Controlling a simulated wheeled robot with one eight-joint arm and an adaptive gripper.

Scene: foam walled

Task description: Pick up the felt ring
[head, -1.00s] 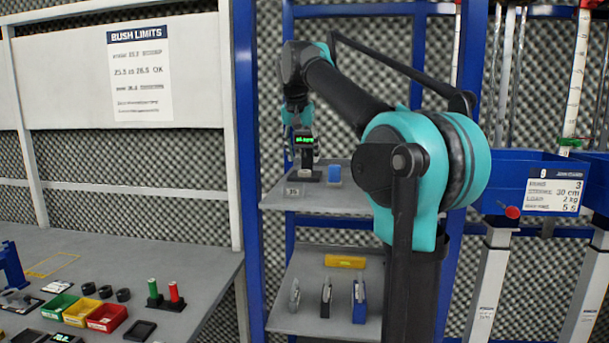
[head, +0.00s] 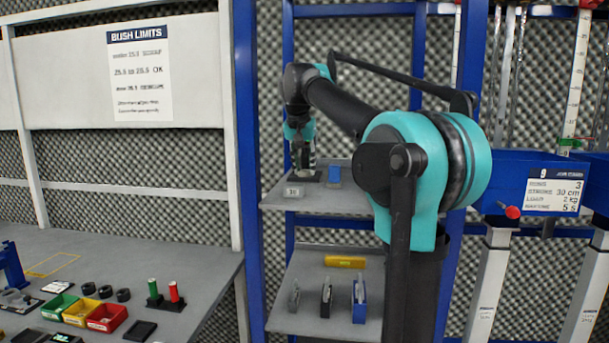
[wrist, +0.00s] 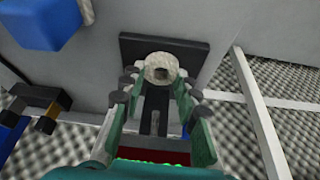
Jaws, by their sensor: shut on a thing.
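The felt ring (wrist: 160,68) is pale, round and fuzzy with a dark hole in its middle. In the wrist view it sits between the tips of my gripper (wrist: 158,80), over a dark square pad (wrist: 202,52). The green fingers with dark pads are shut on it. In the head view my gripper (head: 304,164) points down at the upper shelf (head: 345,199), just above the dark pad there. The ring is too small to make out in the head view. Whether it still touches the pad I cannot tell.
A blue block (head: 334,174) stands close on the right of my gripper, with a small label (head: 293,191) in front. The lower shelf holds a yellow piece (head: 344,262) and several upright plates. A bench with coloured bins (head: 107,318) lies left.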

